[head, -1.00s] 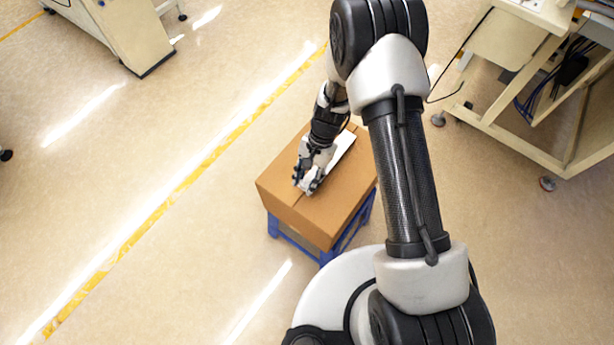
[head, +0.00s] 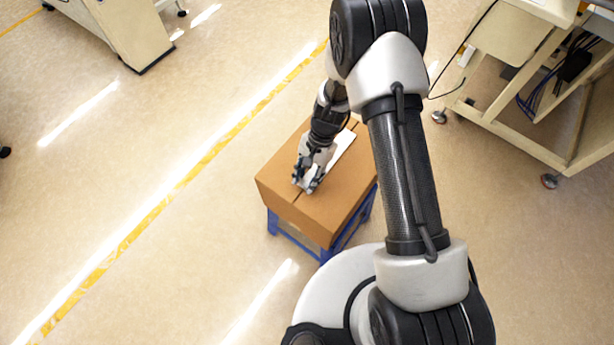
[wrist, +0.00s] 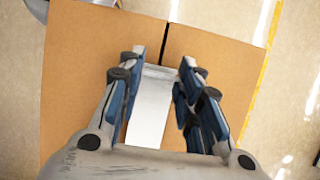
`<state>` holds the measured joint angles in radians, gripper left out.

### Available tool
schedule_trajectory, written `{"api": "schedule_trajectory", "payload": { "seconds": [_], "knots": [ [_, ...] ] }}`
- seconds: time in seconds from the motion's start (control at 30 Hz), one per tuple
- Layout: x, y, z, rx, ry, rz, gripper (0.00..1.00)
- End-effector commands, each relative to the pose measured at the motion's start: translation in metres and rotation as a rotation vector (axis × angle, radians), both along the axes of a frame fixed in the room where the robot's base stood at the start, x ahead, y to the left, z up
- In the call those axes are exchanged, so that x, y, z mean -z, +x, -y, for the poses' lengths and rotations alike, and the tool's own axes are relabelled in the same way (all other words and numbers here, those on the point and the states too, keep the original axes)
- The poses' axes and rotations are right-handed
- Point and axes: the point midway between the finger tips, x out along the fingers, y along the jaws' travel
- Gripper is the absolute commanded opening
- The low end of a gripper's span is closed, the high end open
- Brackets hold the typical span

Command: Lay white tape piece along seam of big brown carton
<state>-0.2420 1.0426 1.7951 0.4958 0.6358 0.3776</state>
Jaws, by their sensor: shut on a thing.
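The big brown carton (head: 330,207) sits on a blue stand, its dark seam (wrist: 166,42) running along the top. The white tape piece (wrist: 148,115) lies in line with the seam in the wrist view; it also shows in the head view (head: 343,146), partly behind my gripper. The seam shows bare beyond the fingertips. I cannot tell whether the whole tape touches the cardboard.
The blue stand (head: 290,237) holds the carton above the floor. A cream machine frame (head: 520,135) on casters stands at the right, and a cream cabinet (head: 125,30) at the upper left. The floor left of the carton, with a yellow line (head: 160,205), is clear.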

Motion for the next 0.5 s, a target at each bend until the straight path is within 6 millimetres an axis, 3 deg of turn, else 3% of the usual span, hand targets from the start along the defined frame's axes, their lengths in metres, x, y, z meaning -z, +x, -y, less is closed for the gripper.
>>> {"api": "schedule_trajectory", "payload": {
  "seconds": [0.5],
  "knots": [
    [0.0038,0.0002,-0.0001,0.000,0.000,0.000,0.20]
  ]
}}
